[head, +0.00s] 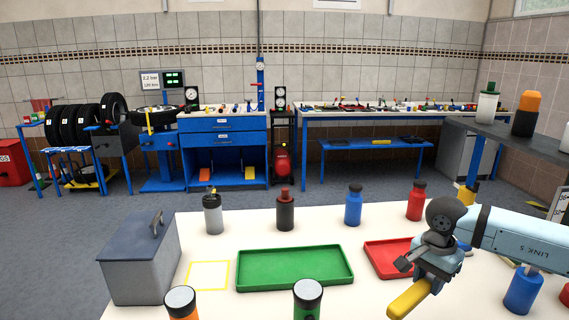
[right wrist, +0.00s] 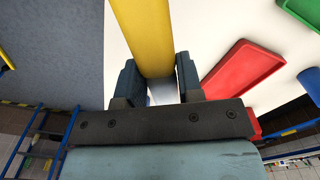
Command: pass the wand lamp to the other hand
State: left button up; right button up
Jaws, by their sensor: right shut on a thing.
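The wand lamp (head: 408,299) is a yellow bar in the head view, at the lower right above the white table. My right gripper (head: 424,277) is shut on it at one end, and the yellow part sticks out toward the lower left. In the right wrist view the wand lamp (right wrist: 144,35) runs up from between the two fingers of the right gripper (right wrist: 160,85). A pale, whitish part shows between the fingers. My left gripper is not in view.
On the white table (head: 225,240) stand a grey lidded box (head: 140,272), a green tray (head: 295,284), a red tray (head: 381,262) and several bottles, including a blue one (head: 353,207). A yellow outlined square (head: 209,262) is empty. A dark shelf (head: 520,142) is at the right.

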jog(key=a+f+n, duration=0.3)
jog(key=a+n, duration=0.5)
jog(key=n, duration=0.3)
pick_arm(q)
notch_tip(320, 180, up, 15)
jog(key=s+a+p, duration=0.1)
jog(key=p, duration=1.8)
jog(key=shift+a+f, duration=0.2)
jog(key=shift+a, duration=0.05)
pick_arm(e)
jog(key=s+r, duration=0.3)
jog(key=r, duration=0.7)
jog(key=s+r, duration=0.3)
jog(key=r, duration=0.8)
